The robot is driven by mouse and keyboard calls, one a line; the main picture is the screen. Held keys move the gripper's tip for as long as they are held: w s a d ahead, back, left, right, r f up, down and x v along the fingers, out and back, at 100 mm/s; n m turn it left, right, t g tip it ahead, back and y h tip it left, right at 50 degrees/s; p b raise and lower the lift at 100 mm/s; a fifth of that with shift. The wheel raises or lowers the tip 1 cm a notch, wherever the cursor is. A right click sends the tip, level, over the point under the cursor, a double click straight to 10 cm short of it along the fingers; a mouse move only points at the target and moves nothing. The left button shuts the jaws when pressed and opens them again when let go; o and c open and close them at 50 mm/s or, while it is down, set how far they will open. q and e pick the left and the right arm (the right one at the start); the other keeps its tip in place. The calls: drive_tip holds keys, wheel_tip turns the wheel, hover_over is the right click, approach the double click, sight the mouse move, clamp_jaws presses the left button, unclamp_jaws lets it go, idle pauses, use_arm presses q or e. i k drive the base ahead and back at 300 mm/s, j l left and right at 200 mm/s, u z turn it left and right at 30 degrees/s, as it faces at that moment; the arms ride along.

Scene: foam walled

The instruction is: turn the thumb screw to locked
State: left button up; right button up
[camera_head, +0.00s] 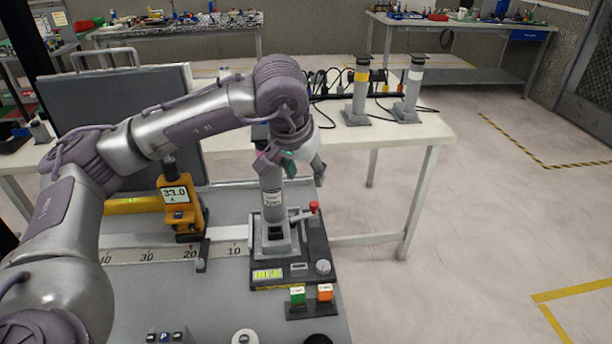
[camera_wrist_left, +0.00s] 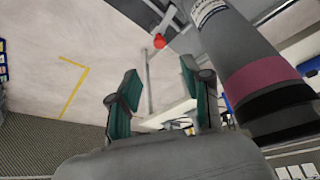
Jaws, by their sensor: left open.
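A grey column device (camera_head: 272,215) stands upright on a dark base (camera_head: 290,273) with a lit display. A lever with a red knob (camera_head: 314,207) sticks out at its right; the knob also shows in the wrist view (camera_wrist_left: 159,41). A small round pale knob (camera_head: 323,267) sits at the base's front right. I cannot tell which part is the thumb screw, or whether it is locked. My left gripper (camera_head: 292,172) is at the column's top, partly hidden by its own wrist. In the wrist view its teal fingers (camera_wrist_left: 158,80) are apart with nothing between; the column is beside them.
An orange gauge (camera_head: 180,208) stands left of the device, behind a ruler strip (camera_head: 150,255). Green (camera_head: 297,296) and orange (camera_head: 325,293) buttons sit in front. Two more grey columns (camera_head: 360,92) (camera_head: 410,92) stand on the white table behind. Floor at right is clear.

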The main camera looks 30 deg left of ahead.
sight(200, 264)
drive_tip(key=k+l, duration=1.05)
drive_tip(key=k, duration=0.25)
